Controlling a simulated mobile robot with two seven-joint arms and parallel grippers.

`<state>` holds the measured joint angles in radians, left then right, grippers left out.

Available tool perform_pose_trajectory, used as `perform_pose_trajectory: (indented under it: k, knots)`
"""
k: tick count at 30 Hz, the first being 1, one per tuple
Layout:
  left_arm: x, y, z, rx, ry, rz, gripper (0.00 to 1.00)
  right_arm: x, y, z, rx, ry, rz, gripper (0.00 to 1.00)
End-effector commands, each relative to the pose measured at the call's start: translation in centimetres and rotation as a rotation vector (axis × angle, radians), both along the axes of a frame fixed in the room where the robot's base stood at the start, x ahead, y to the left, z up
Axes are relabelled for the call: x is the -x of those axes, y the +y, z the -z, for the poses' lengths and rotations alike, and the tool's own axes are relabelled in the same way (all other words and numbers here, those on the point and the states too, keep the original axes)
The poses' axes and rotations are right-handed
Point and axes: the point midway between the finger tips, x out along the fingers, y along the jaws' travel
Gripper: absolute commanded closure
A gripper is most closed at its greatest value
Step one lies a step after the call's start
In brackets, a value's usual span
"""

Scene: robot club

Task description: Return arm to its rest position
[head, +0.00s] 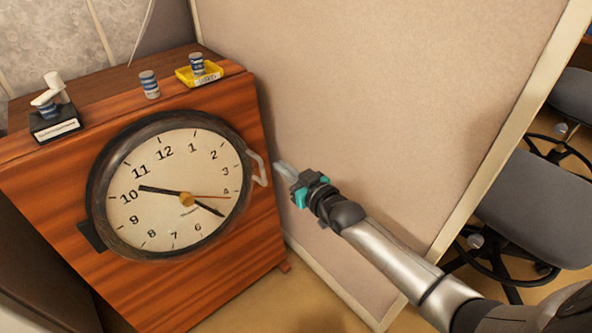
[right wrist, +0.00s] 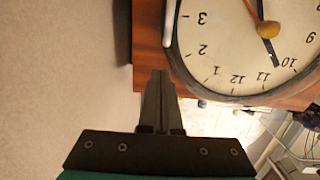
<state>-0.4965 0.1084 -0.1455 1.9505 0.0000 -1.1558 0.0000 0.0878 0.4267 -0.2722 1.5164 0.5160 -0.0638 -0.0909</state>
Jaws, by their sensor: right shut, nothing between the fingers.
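My right gripper (head: 285,170) comes in from the lower right in the head view. Its fingers are shut with nothing between them. The fingertips are just right of the white handle (head: 258,168) on the rim of a large round clock (head: 165,210); I cannot tell whether they touch it. In the right wrist view, the shut fingers (right wrist: 158,75) point toward the clock (right wrist: 215,55) and the cabinet edge. My left gripper is not in view.
The clock is on the front of a wooden cabinet (head: 235,260). On its top are a yellow tray (head: 212,77) with a striped can, another striped can (head: 149,85) and a black stand (head: 55,125). A beige partition (head: 390,90) rises behind my right arm. Office chairs (head: 540,205) are at right.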

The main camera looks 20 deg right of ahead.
Motion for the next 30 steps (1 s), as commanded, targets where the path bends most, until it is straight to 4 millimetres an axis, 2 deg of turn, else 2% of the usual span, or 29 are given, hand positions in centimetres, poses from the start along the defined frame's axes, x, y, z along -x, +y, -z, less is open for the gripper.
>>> perform_pose_trajectory:
  k: [3, 9, 18, 21, 23, 26, 29, 30]
  knots:
    - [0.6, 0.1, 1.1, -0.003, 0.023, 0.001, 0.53, 1.5, -0.5, -0.4, 0.003, 0.001, 0.001, 1.00]
    - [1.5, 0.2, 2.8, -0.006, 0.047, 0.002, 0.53, 3.2, -1.0, -0.6, 0.003, 0.000, 0.000, 1.00]
    - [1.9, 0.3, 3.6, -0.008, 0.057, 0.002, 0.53, 4.0, -1.3, -0.6, 0.002, 0.000, 0.000, 1.00]
    - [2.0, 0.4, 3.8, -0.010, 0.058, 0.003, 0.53, 4.2, -1.4, 0.0, 0.005, 0.015, 0.006, 1.00]
    - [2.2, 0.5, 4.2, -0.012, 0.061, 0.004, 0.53, 4.5, -1.8, 1.2, 0.014, 0.047, 0.018, 1.00]
    - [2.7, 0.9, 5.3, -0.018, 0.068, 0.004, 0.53, 6.0, -2.8, 5.1, 0.043, 0.146, 0.050, 1.00]
    - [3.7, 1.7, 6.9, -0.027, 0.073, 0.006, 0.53, 8.9, -3.9, 10.5, 0.087, 0.292, 0.088, 1.00]
    - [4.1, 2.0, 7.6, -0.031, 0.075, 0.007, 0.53, 10.5, -4.4, 12.8, 0.106, 0.356, 0.102, 1.00]
